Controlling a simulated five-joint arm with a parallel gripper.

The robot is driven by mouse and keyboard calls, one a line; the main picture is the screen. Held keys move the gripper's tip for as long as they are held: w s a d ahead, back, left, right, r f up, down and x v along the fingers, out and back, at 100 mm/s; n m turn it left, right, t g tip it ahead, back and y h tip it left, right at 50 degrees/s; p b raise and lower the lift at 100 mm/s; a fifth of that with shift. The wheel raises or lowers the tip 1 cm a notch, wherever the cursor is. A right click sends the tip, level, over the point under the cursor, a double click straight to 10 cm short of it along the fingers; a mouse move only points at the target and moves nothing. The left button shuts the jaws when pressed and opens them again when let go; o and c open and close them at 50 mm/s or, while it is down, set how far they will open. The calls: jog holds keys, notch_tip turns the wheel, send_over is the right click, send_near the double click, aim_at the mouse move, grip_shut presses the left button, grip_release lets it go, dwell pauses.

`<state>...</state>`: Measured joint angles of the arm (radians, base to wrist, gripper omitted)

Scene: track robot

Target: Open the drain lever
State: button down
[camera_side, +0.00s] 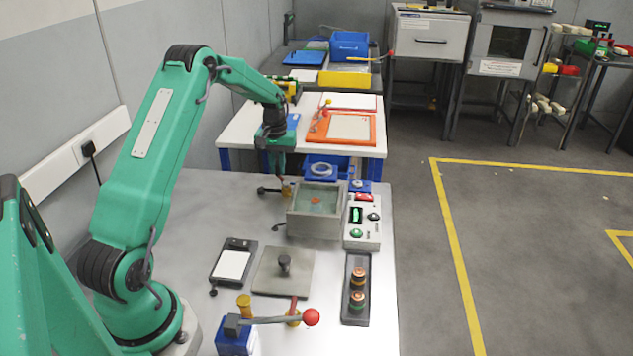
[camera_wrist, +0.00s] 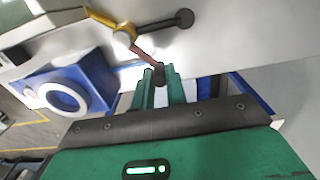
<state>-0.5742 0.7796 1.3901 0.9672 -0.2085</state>
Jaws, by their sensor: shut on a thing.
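The drain lever (camera_wrist: 146,54) is a thin reddish handle with a dark tip, rising from a brass valve (camera_wrist: 124,34) at the top of the wrist view. My gripper (camera_wrist: 160,78) has its two green fingers on either side of the dark tip and is shut on it. In the side view, my gripper (camera_side: 281,174) hangs just above the brass valve (camera_side: 287,190) at the left of the grey tank (camera_side: 299,224). The tank holds greenish liquid with an orange thing in it. The lever is too small to make out clearly there.
A dark arm with a black knob (camera_side: 262,191) sticks out left of the valve. A control box (camera_side: 362,232) stands right of the tank. A red-knobbed lever (camera_side: 311,317) is at the front.

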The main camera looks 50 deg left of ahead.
jog(key=n, duration=0.1)
jog(key=s+n, duration=0.1)
jog(key=n, duration=0.1)
jog(key=s+n, duration=0.1)
jog(key=shift+s+d+f+n, duration=0.2)
jog(key=shift+d+f+n, duration=0.05)
jog(key=shift+n, duration=0.05)
jog(key=shift+s+d+f+n, duration=0.15)
jog(key=shift+s+n, duration=0.15)
jog(key=shift+n, duration=0.4)
jog(key=shift+s+d+r+n, duration=0.1)
jog(key=shift+s+d+n, duration=0.15)
jog(key=shift+n, duration=0.45)
jog(key=shift+s+d+f+n, duration=0.1)
jog(key=shift+s+n, duration=0.2)
jog(key=shift+n, duration=0.4)
jog(key=c, duration=1.4)
grip_release()
jog(key=shift+a+r, duration=0.1)
jog(key=shift+r, duration=0.15)
jog(key=shift+r, duration=0.65)
notch_tip(320, 180, up, 6)
jog(key=shift+r, duration=0.2)
